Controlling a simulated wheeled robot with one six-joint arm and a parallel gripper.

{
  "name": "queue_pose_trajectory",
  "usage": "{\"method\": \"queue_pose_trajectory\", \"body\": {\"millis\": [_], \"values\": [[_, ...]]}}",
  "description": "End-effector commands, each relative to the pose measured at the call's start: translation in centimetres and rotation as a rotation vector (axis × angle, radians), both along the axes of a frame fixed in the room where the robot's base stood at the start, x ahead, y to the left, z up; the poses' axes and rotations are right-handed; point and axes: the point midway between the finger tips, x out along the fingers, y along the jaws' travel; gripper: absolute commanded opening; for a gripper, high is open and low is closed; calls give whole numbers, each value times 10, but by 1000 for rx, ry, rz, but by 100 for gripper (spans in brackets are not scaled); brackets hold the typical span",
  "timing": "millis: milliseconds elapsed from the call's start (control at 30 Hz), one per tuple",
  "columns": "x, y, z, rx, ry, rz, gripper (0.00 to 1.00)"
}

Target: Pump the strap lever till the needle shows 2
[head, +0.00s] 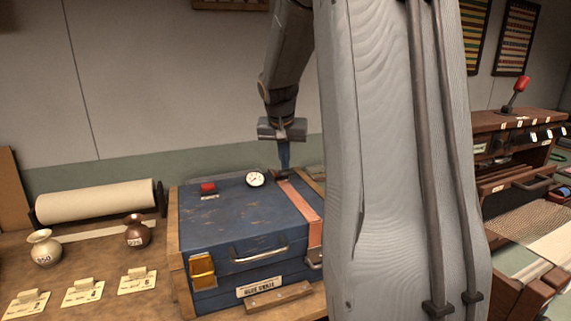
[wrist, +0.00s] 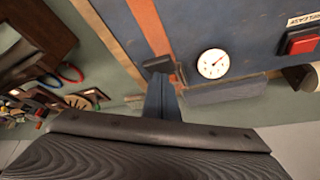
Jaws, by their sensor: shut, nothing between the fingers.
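A blue crate (head: 225,228) stands on the wooden counter, with an orange strap (head: 301,209) running over its lid. A round white gauge (head: 255,179) sits on the lid left of the strap. It also shows in the wrist view (wrist: 213,63), but its needle is too small to read surely. My gripper (head: 285,168) points down at the strap's far end, fingers shut and empty. In the wrist view the blue fingers (wrist: 162,88) are close to a small dark piece (wrist: 160,65) at the strap, perhaps the lever. I cannot tell whether they touch.
A red release button (wrist: 300,42) is on the lid beyond the gauge. A paper roll (head: 95,201), two small vases (head: 46,248) and price cards (head: 83,292) are left of the crate. My arm hides much of the right side. A brown cabinet (head: 510,150) stands there.

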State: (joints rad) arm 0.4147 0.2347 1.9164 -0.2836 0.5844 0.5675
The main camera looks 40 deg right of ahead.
Motion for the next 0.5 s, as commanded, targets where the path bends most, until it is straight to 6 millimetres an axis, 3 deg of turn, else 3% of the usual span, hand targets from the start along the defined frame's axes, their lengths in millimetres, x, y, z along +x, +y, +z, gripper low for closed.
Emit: {"method": "queue_pose_trajectory", "body": {"millis": [500], "values": [[-1,0,60,0,0,0,0]]}}
